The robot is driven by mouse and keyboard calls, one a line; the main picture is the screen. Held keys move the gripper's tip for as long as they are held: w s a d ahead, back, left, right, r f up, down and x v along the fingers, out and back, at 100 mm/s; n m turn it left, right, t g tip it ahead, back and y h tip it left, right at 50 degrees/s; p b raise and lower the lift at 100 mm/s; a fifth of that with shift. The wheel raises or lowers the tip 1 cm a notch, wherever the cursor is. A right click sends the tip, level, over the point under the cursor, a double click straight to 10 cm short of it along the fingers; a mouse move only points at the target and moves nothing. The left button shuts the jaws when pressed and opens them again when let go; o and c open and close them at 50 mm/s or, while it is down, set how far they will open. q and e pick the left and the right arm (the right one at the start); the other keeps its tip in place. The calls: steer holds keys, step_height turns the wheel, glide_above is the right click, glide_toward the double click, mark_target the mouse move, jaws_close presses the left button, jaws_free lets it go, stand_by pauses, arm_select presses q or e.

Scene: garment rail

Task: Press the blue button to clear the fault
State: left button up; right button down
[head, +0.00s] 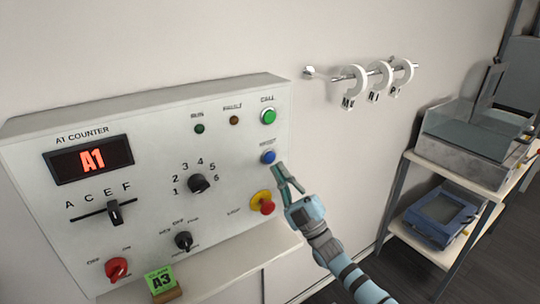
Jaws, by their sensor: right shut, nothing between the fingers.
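The blue button (268,157) is on the right side of the white control panel (130,220), below the green button (268,116) and above the red stop button on a yellow base (263,203). My right gripper (283,171) is shut and empty, with its fingertips just below and right of the blue button. Whether they touch it I cannot tell. The fault lamp (234,120) looks dull amber. The display (89,159) reads A1 in red. My left gripper is not in view.
The panel also carries a numbered dial (198,183), a slider (115,212), a black knob (184,241) and a red knob (117,269). A green A3 card (160,279) stands on the ledge below. A rail with white rings (380,72) and a shelf (440,255) are at right.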

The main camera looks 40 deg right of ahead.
steer(key=s+p, duration=0.1)
steer(key=s, duration=0.1)
steer(key=s+p, duration=0.1)
steer(key=shift+s+r, duration=0.2)
steer(key=shift+s, duration=0.15)
steer(key=shift+w, duration=0.1)
steer(key=shift+f, duration=0.15)
